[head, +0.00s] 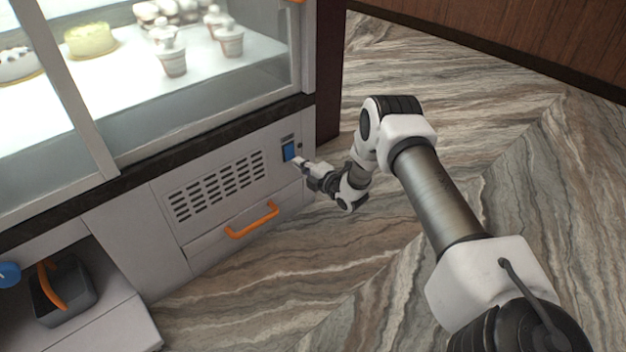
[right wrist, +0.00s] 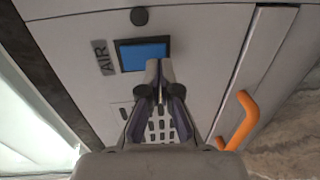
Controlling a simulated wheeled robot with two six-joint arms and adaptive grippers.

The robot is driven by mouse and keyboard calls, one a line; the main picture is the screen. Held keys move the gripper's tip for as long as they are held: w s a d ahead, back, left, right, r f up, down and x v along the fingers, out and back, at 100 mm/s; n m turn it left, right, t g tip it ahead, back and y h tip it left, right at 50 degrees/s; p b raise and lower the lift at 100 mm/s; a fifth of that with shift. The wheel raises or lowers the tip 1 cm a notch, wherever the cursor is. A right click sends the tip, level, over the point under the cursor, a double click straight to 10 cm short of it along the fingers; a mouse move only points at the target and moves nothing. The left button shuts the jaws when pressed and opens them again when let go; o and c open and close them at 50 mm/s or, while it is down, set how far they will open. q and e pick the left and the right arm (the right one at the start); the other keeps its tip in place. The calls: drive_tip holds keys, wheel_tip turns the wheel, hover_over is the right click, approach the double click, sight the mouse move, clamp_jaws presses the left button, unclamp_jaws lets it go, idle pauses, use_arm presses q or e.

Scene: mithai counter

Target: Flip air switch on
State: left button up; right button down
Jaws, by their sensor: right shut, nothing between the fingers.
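The air switch (head: 289,150) is a blue rectangle in a dark frame on the grey front panel of the counter, below the glass case. In the right wrist view the blue switch (right wrist: 145,55) sits beside a label reading AIR (right wrist: 103,57). My right gripper (head: 298,161) is shut and empty, its fingertips at the lower edge of the switch. In the right wrist view the closed fingertips (right wrist: 158,68) overlap the switch's lower right part; I cannot tell whether they touch it. My left gripper is not in view.
A vent grille (head: 217,185) and an orange handle (head: 252,220) are on the panel left of and below the switch. A dark bin with an orange handle (head: 64,292) stands in the lower left opening. The glass case (head: 190,60) holds sweets and cups. The marbled floor (head: 400,270) is clear.

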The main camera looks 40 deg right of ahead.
drive_tip(key=shift+w+a+f+b, duration=0.1)
drive_tip(key=shift+w+f+b, duration=0.15)
drive_tip(key=shift+w, duration=0.6)
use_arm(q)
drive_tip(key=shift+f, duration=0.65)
use_arm(e)
drive_tip(key=shift+r, duration=0.2)
